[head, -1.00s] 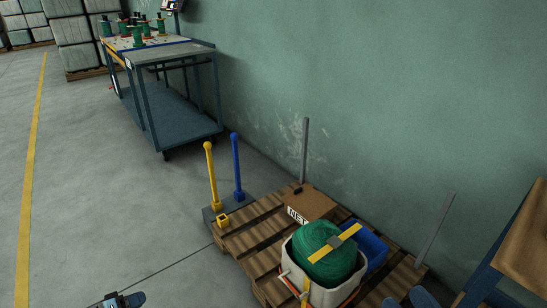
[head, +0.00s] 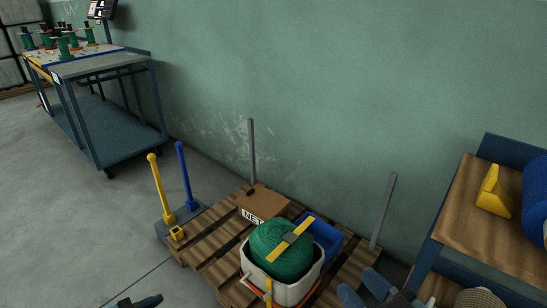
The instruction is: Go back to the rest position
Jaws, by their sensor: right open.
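My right gripper (head: 364,289) shows at the bottom edge, right of the white bin. Its two blue-grey fingers are apart with nothing between them. Part of my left gripper (head: 138,301) shows at the bottom left edge, over bare floor; most of it is cut off, so I cannot tell its opening. The white bin (head: 296,293) on the pallet holds a big green ball of netting (head: 280,256) with a yellow strap across it.
The wooden pallet (head: 204,239) also carries a cardboard box (head: 264,201) and a blue bin (head: 325,238). Yellow (head: 160,188) and blue (head: 184,172) posts stand beside it. A workbench (head: 488,222) is at right, a blue cart (head: 103,67) at far left. Floor at left is clear.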

